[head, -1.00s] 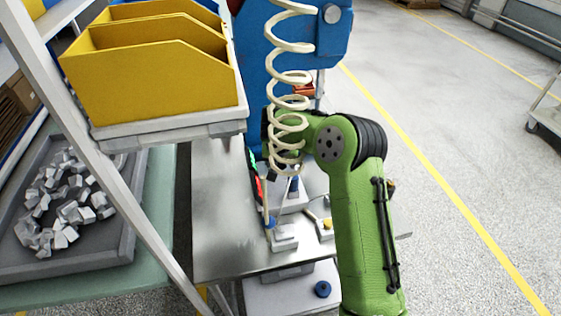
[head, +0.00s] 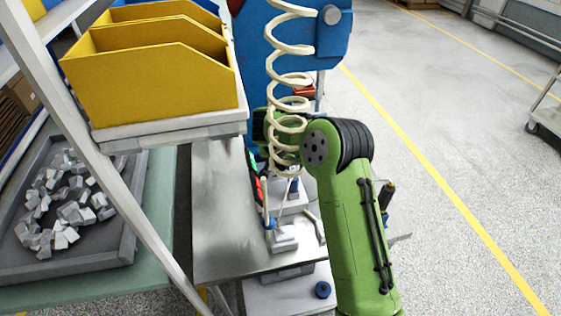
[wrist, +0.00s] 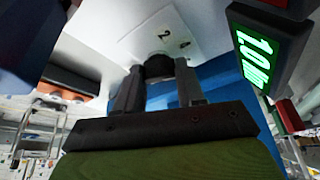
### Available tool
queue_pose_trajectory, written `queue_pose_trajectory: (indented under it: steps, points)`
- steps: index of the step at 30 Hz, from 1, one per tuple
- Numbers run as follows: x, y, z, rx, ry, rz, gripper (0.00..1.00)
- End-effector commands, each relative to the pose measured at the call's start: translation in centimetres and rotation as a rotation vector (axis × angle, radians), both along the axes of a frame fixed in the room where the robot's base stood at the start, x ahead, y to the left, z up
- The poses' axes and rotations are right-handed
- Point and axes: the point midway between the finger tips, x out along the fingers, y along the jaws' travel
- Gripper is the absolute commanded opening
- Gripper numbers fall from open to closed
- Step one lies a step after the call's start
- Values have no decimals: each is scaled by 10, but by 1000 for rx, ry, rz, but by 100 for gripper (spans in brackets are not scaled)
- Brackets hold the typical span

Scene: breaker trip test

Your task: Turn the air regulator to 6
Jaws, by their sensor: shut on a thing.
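In the wrist view, a dark round knob (wrist: 158,66) stands out from a white panel (wrist: 150,28) with small dark figures, one of which looks like a 2. My gripper (wrist: 160,72) has one finger on each side of the knob and is shut on it. A green lit display (wrist: 258,60) at the upper right reads about 1.0, tilted in the picture; its unit is too small to read. In the head view my gripper and the knob are hidden behind my green arm and the coiled hose.
A cream coiled hose (head: 288,78) hangs before the blue machine (head: 325,50), close to my arm. Yellow bins (head: 155,78) stand on a shelf at the left, above a grey tray (head: 118,232) of metal pieces. The floor at the right is open.

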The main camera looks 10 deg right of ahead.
Motion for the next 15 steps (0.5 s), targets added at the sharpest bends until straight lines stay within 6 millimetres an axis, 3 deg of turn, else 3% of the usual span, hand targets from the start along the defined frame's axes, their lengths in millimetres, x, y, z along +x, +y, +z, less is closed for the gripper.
queue_pose_trajectory:
  steps: [15]
  points:
    - [1,3,1,0,0,-304,8]
